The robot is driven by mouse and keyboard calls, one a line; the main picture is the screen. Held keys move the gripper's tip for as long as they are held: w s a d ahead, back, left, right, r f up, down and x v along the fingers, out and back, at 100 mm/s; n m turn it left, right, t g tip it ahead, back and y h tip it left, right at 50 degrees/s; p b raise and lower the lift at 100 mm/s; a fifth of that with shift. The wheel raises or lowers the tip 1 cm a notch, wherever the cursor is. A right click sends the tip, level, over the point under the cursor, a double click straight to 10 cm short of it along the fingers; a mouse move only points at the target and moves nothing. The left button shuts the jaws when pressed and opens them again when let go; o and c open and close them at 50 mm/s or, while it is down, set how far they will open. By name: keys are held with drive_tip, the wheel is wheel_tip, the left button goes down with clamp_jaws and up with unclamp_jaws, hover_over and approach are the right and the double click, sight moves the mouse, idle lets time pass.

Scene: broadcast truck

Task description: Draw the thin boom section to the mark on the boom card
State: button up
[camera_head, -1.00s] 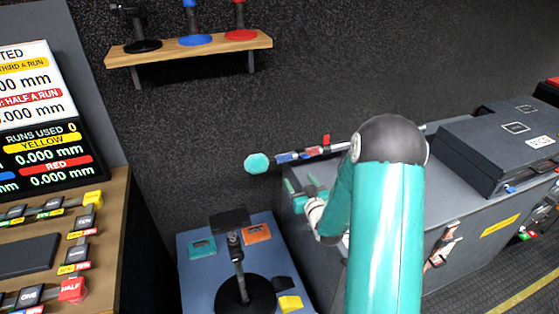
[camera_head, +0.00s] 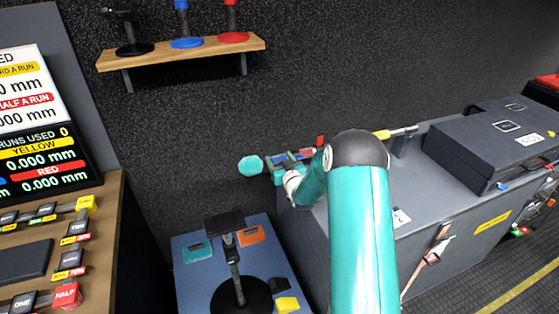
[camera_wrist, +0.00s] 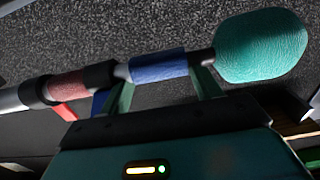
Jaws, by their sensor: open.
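The boom pole (camera_head: 405,131) lies along the back of the grey case top, with its teal foam head (camera_head: 250,166) out past the left end. In the wrist view the foam head (camera_wrist: 262,46) is at the right. Beside it comes a blue-banded thin section (camera_wrist: 158,66), then a dark collar (camera_wrist: 100,74) and a red-banded section (camera_wrist: 68,86). My gripper (camera_head: 281,163) is at the blue-banded part near the foam head. Its green fingers (camera_wrist: 163,90) are spread along the pole, open, at its lower edge. I cannot tell whether they touch it. I cannot make out the boom card.
A blue stand (camera_head: 190,278) with a black desk mount (camera_head: 240,295) stands below. A wooden shelf (camera_head: 185,52) with small stands is on the wall. A readout board (camera_head: 40,160) and button desk are at left. Dark boxes (camera_head: 500,140) occupy the case top's right.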

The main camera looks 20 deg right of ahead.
drive_tip(key=shift+w, duration=0.1)
drive_tip(key=shift+a, duration=0.1)
drive_tip(key=c, duration=1.1)
drive_tip(key=a, duration=0.5)
drive_tip(key=o, duration=1.1)
drive_tip(key=s, duration=1.3)
drive_tip(key=shift+s, duration=0.4)
